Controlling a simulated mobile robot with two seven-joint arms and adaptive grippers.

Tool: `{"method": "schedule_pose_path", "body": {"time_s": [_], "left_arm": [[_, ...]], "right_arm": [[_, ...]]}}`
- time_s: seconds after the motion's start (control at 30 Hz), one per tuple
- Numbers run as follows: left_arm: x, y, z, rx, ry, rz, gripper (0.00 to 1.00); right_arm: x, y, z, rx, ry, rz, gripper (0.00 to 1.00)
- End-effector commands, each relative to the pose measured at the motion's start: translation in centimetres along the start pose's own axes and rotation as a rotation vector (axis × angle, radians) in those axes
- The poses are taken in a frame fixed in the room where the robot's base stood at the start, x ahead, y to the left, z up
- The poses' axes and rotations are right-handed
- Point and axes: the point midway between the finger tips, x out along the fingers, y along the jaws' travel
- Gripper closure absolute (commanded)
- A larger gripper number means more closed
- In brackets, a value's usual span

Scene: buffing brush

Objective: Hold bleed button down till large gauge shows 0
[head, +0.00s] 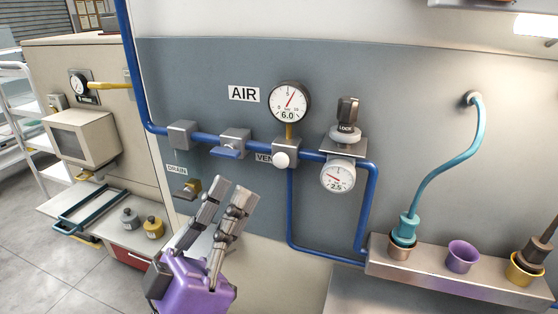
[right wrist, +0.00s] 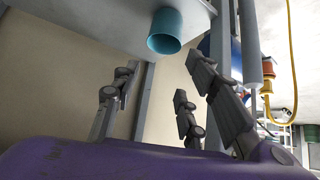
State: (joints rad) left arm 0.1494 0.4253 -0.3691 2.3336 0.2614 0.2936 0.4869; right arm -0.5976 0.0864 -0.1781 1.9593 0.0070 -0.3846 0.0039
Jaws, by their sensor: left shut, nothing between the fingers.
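The large gauge (head: 290,101) on the grey-blue wall panel, right of the AIR label, shows 6.0 on its readout. Below it, a round white button (head: 281,160) sits on the blue pipe beside a partly covered label reading "VEN"; I take it as the bleed button. My left gripper (head: 232,190) is below and left of the button, apart from it, fingers pointing up, shut and empty. My right gripper (right wrist: 165,85) shows in the right wrist view with its fingers spread and nothing between them. It is not visible in the head view.
A smaller gauge (head: 337,176) reading about 2.5 hangs under a LOCK knob (head: 347,111). A blue-handled valve (head: 232,147) and a brass drain valve (head: 188,188) are near my left gripper. A shelf (head: 450,279) with coloured cups is at right.

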Motion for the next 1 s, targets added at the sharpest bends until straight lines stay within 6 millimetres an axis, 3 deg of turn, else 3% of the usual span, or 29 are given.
{"method": "schedule_pose_path", "body": {"time_s": [0.27,0.7,1.0], "left_arm": [[0.5,-0.4,0.4,0.002,0.0,0.0,1.0],[4.5,-3.3,3.4,0.002,-0.001,-0.001,1.0],[6.0,-4.4,4.4,0.002,-0.001,-0.001,1.0]], "right_arm": [[0.0,0.0,0.7,0.001,-0.012,-0.001,0.6],[0.5,0.3,-0.2,-0.004,0.01,0.005,0.6],[0.5,0.5,0.1,-0.003,0.007,0.008,0.6]]}}
